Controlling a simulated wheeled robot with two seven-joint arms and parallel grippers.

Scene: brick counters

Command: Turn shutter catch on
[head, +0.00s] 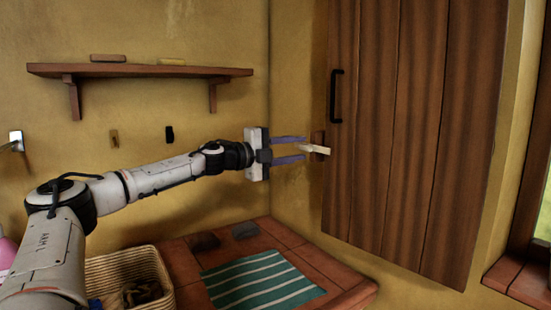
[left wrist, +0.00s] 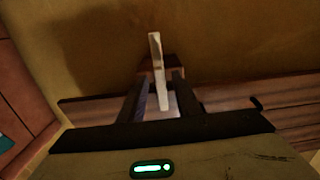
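The wooden shutter (head: 410,130) with a black handle (head: 335,96) is on the wall at the right of the head view. The shutter catch is a cream lever (head: 315,149) on a small brown block (head: 317,138) at the shutter's left edge. My left gripper (head: 304,147) points at it, its two fingers apart. In the left wrist view the catch lever (left wrist: 157,65) stands lengthwise between the open fingers (left wrist: 160,88), with its block behind. Whether a finger touches the lever I cannot tell. My right gripper is out of view.
A wall shelf (head: 140,70) with two small blocks is at the upper left. A window sill (head: 520,280) is at the right.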

